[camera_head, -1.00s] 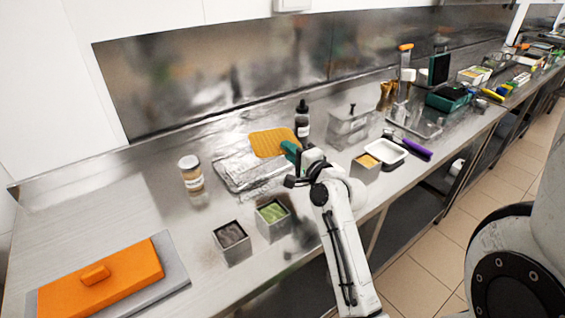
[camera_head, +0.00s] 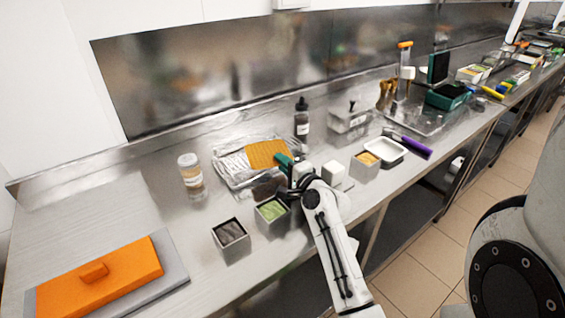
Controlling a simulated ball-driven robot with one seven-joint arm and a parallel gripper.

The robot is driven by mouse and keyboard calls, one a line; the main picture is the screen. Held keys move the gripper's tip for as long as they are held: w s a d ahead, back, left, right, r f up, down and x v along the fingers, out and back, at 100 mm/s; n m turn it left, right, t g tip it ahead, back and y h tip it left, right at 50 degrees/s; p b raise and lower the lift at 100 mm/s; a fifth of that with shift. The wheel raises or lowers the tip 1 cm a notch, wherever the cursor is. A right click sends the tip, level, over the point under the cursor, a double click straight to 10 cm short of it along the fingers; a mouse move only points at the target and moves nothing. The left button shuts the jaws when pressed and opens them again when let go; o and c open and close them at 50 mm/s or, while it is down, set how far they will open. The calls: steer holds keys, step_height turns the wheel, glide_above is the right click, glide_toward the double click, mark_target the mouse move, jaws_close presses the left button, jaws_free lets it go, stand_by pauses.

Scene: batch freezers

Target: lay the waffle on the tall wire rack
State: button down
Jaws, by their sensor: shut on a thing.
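The waffle (camera_head: 264,153) is a flat golden-orange piece, roughly level over the back right part of a silvery rack-like surface (camera_head: 232,176). I take this surface for the wire rack; its wires and height are hard to make out. My gripper (camera_head: 286,160), with teal fingers, is shut on the waffle's right edge. I cannot tell whether the waffle touches the surface below. The waffle hides part of that surface.
A lidded jar (camera_head: 190,170) stands left of the rack and a dark bottle (camera_head: 302,118) behind right. Metal tubs with green (camera_head: 272,212) and dark (camera_head: 231,238) contents stand in front. A white tray (camera_head: 385,150) is to the right.

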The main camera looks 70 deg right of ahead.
steer(key=c, duration=1.2)
jaws_free()
